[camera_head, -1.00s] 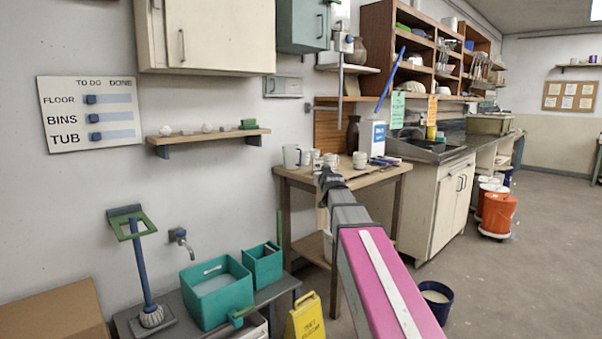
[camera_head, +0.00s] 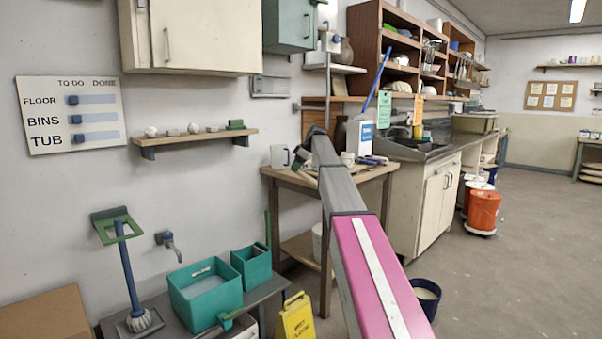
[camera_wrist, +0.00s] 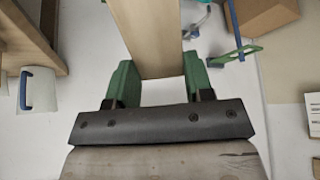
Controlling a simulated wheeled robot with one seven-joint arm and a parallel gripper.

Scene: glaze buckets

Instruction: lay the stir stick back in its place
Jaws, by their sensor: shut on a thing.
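My gripper (camera_wrist: 163,85) has green fingers and is shut on the stir stick (camera_wrist: 155,35), a flat pale wooden piece. In the wrist view the stick runs up from between the fingers and out of the top edge, so its far part is cut off. In the head view my gripper (camera_head: 302,155) is small and dark, in front of the wall by the wooden table's left end. I cannot make out the stick there. I cannot tell which spot is the stick's place.
The wooden table (camera_head: 290,177) holds a white mug (camera_head: 280,156) and a white container (camera_head: 361,137). A wall shelf (camera_head: 195,137) with small items is to the left. Teal tubs (camera_head: 203,292), a yellow sign (camera_head: 296,318) and a dark blue bucket (camera_head: 427,294) stand below.

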